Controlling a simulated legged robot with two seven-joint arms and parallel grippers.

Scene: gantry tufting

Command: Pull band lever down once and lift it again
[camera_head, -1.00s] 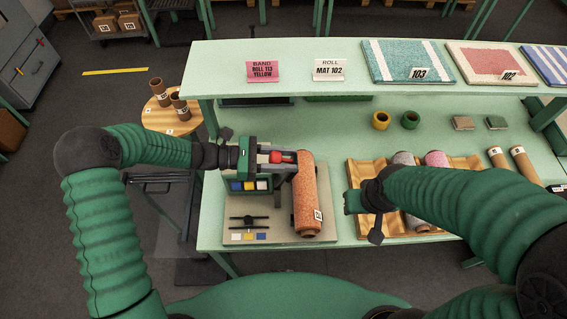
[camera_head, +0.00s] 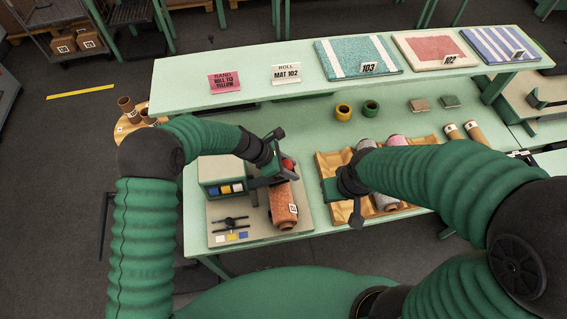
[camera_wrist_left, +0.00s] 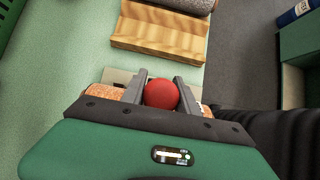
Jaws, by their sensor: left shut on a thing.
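The band lever's red ball knob (camera_head: 287,164) shows in the head view at the upper end of the orange roll. In the left wrist view the knob (camera_wrist_left: 161,94) sits between the two grey fingers. My left gripper (camera_head: 281,170) is shut on it. The lever's arm is mostly hidden by the gripper. The band box (camera_head: 222,170), with blue, yellow and white squares on its front, stands left of the gripper. My right gripper (camera_head: 334,190) hangs near the left end of the wooden tray; its finger gap is not clear.
The orange speckled roll (camera_head: 284,208) lies on the base board (camera_head: 262,225) under my left gripper. A wooden tray (camera_head: 327,165) holds rolls to the right. A pink BAND ROLL 113 YELLOW card (camera_head: 225,83) and a white ROLL MAT 102 card (camera_head: 286,74) stand on the shelf above.

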